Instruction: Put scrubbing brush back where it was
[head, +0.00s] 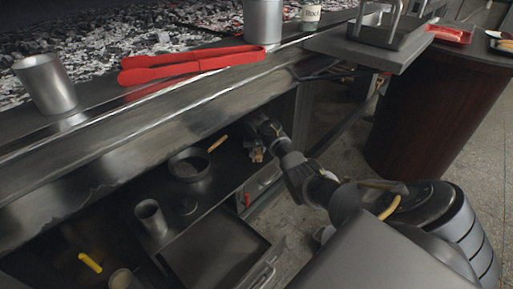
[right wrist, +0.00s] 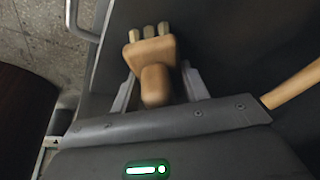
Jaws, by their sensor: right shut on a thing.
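The scrubbing brush has a light wooden body and several bristle tufts. It shows small in the head view (head: 257,155) and closely in the right wrist view (right wrist: 153,50). My right gripper (head: 262,145) reaches in under the grill counter, at the right end of the dark lower shelf (head: 222,178). In the right wrist view my right gripper (right wrist: 157,85) is shut on the brush, its fingers on either side of the wooden body. I cannot tell whether the brush touches the shelf. My left gripper is not in view.
A pan (head: 188,167) with a wooden handle lies left of my gripper; its handle (right wrist: 292,86) shows in the wrist view. A metal cup (head: 151,217) stands further left. The counter edge (head: 200,100) overhangs the shelf. Red tongs (head: 190,65) lie above.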

